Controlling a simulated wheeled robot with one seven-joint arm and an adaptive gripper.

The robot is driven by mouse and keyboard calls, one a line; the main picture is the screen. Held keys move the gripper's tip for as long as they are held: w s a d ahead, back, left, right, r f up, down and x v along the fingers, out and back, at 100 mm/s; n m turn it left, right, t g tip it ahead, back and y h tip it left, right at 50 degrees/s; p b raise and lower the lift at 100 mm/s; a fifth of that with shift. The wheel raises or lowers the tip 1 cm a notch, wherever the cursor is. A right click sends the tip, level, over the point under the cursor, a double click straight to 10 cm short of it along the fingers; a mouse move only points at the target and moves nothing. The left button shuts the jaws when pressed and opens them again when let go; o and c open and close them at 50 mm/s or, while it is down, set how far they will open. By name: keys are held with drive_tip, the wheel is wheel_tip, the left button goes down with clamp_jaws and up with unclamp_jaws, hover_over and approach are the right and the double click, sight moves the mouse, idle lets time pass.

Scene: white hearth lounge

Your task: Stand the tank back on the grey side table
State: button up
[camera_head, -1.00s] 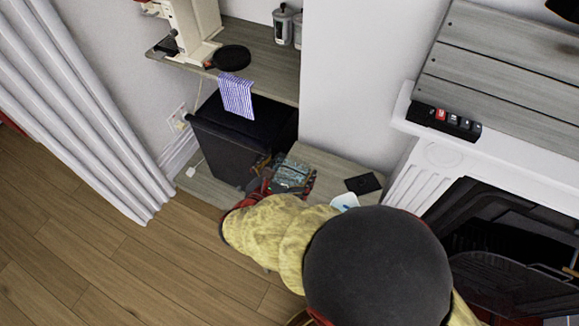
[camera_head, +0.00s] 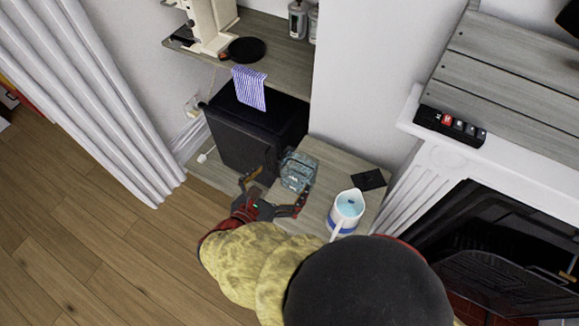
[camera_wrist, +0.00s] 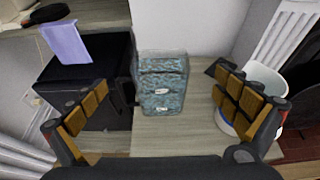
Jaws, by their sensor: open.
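The tank, a clear box with a blue-grey patterned inside (camera_head: 298,171), stands upright on the grey side table (camera_head: 326,160) by its left edge, close to the black box. It also shows upright in the wrist view (camera_wrist: 162,85). My gripper (camera_head: 276,191) is open and empty on the near side of the tank, its fingers spread apart. In the wrist view the fingers (camera_wrist: 158,100) lie to either side, with clear space between them and the tank.
A white and blue jug (camera_head: 347,210) stands on the table right of the tank, near my right finger in the wrist view. A flat black object (camera_head: 368,180) lies behind it.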

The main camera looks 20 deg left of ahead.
drive_tip(key=shift+s+r, duration=0.25)
drive_tip(key=shift+s, duration=0.4)
drive_tip(key=w+d+r+m+g+h, duration=0.1)
drive_tip(key=w+d+r+m+g, duration=0.15)
drive_tip(key=d+m, duration=0.4)
drive_tip(key=w+d+r+m+g+h, duration=0.1)
drive_tip(key=d+r+m+g+h, duration=0.2)
drive_tip(key=d, duration=0.7)
drive_tip(key=w+d+r+m+g, duration=0.2)
drive_tip(key=d+r+m, duration=0.2)
drive_tip(key=d+m, duration=0.35)
drive_tip(key=s+d+r+m+y, duration=0.2)
drive_tip(key=s+d+r+m, duration=0.2)
drive_tip(key=d+m, duration=0.3)
drive_tip(key=s+d+r+m+y, duration=0.3)
drive_tip(key=d+m, duration=0.4)
drive_tip(key=m, duration=0.4)
drive_tip(key=shift+v, duration=1.6)
drive_tip(key=shift+w+d, duration=0.1)
